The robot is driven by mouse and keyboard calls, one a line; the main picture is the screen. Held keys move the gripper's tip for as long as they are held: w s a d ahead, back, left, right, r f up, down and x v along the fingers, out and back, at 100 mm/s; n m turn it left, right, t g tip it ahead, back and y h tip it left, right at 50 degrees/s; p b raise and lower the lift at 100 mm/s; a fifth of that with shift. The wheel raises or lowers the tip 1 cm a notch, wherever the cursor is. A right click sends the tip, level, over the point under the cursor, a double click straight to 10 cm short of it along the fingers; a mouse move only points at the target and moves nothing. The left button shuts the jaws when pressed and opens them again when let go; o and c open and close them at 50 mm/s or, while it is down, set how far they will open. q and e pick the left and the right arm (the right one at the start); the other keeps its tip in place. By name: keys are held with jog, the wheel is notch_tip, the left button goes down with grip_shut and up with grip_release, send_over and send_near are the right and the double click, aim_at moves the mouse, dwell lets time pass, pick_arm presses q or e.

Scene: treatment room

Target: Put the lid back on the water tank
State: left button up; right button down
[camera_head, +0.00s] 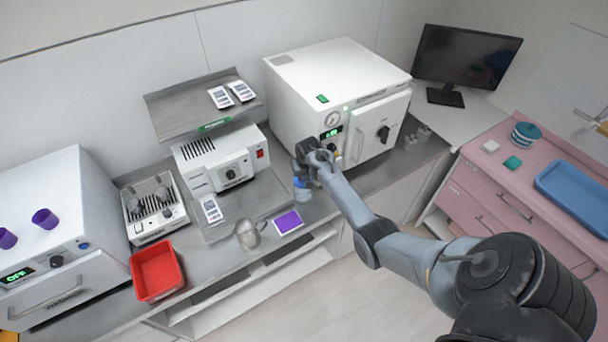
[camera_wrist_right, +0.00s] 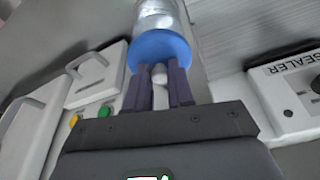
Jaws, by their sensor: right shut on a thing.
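My right gripper (camera_head: 308,154) is above the counter in front of the white autoclave. In the right wrist view its two dark fingers (camera_wrist_right: 159,88) are shut on the white knob (camera_wrist_right: 158,72) of the round blue lid (camera_wrist_right: 160,46). The clear water tank (camera_wrist_right: 155,12) shows directly beyond the lid, lined up with it. In the head view the small bluish tank (camera_head: 303,194) stands below the gripper. I cannot tell whether the lid is seated on the rim or just above it. My left gripper is not in view.
The autoclave (camera_head: 335,80) stands close behind the gripper. The sealer (camera_head: 222,160) is to the left. A purple-screened tablet (camera_head: 288,222) and a silvery object (camera_head: 247,235) lie near the counter's front edge. A red bin (camera_head: 157,271) is farther left.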

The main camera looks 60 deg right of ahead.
dwell(0.4)
jog(key=shift+p, duration=0.3)
dwell(0.5)
jog(key=shift+f, duration=0.1)
dwell(0.6)
jog(key=shift+p, duration=0.45)
dwell(0.3)
dwell(0.4)
jog(key=shift+c, duration=2.1)
grip_release()
